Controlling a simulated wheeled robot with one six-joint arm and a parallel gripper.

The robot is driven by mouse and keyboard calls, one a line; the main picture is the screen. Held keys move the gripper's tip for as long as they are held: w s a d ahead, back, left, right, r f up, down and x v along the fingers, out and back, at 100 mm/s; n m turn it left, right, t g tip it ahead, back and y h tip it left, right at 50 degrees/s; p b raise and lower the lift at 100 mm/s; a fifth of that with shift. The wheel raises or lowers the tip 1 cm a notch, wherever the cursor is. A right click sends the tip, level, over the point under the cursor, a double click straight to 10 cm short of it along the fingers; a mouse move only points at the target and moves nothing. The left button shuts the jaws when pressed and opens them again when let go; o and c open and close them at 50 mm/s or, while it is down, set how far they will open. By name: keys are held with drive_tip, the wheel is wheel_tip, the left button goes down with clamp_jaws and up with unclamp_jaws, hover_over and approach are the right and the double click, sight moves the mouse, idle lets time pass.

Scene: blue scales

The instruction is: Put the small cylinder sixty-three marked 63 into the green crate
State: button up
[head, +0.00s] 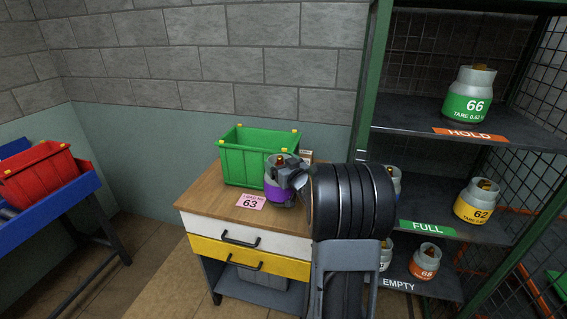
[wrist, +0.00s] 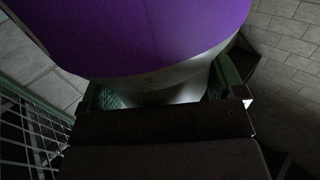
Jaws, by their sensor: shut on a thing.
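A small cylinder with a purple band (head: 276,189) is held by my gripper (head: 287,172) over the cabinet top, at the right front of the green crate. Its number is not readable. The purple band also fills the top of the wrist view (wrist: 150,30), with my gripper's dark body (wrist: 160,125) below it. The green crate (head: 243,162) stands on the wooden top of the cabinet. The part of its inside that shows looks empty; its right front is hidden behind the cylinder and gripper. A pink card marked 63 (head: 250,202) lies at the cabinet's front left.
The cabinet's wooden top (head: 215,203) has free room at the left. A green-framed shelf (head: 415,172) with several cylinders stands to the right, its labels reading HOLD, FULL and EMPTY. A red crate (head: 38,174) sits on a blue stand at the far left.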

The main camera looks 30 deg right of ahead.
drive_tip(key=shift+w+d+f, duration=0.2)
drive_tip(key=shift+w+f, duration=0.5)
drive_tip(key=shift+f, duration=0.05)
drive_tip(key=shift+w+d+f, duration=0.15)
drive_tip(key=shift+w+f, duration=0.55)
drive_tip(key=shift+f, duration=1.75)
drive_tip(key=o, duration=1.6)
